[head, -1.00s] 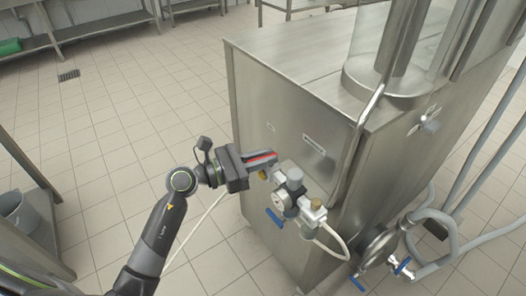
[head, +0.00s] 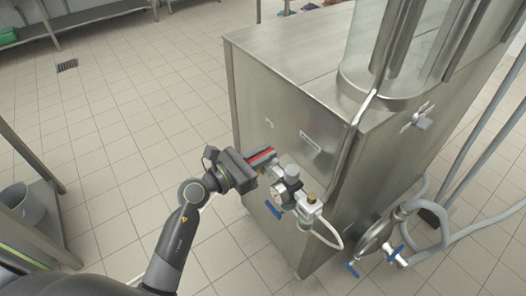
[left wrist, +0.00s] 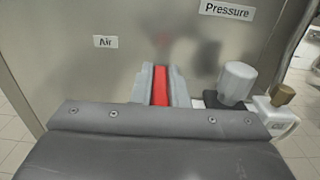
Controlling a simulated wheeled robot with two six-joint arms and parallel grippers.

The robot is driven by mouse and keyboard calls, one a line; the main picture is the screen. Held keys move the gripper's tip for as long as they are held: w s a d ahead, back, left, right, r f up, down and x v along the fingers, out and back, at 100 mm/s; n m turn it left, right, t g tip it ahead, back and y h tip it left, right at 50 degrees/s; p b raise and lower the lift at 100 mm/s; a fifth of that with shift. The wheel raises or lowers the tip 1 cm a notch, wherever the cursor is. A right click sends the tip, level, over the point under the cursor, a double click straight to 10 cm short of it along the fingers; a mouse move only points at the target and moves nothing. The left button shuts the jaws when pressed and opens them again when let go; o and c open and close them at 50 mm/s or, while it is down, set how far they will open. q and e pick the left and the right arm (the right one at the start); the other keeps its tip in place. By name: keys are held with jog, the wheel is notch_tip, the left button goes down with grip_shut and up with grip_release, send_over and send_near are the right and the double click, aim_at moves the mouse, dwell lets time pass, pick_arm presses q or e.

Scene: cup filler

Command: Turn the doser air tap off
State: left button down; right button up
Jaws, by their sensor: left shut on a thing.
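My left gripper (head: 268,157) is at the front panel of the steel doser cabinet (head: 255,105), just left of the air regulator. Its fingers are shut around a red strip that looks like the lever of the air tap (left wrist: 160,88). The red strip also shows along the fingers in the head view. The tap's body is hidden behind the gripper. In the left wrist view, the "Air" label (left wrist: 105,42) is above and left of the fingers. My right gripper is not in view.
The regulator (head: 291,175), with its gauge and a blue lever (head: 273,210), is right beside and below my left gripper. A white hose (head: 328,237) hangs from it. A round flange with blue handles (head: 375,238) is at the right.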

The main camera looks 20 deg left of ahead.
pick_arm(q)
jog(key=c, duration=1.4)
grip_release()
jog(key=shift+c, duration=0.2)
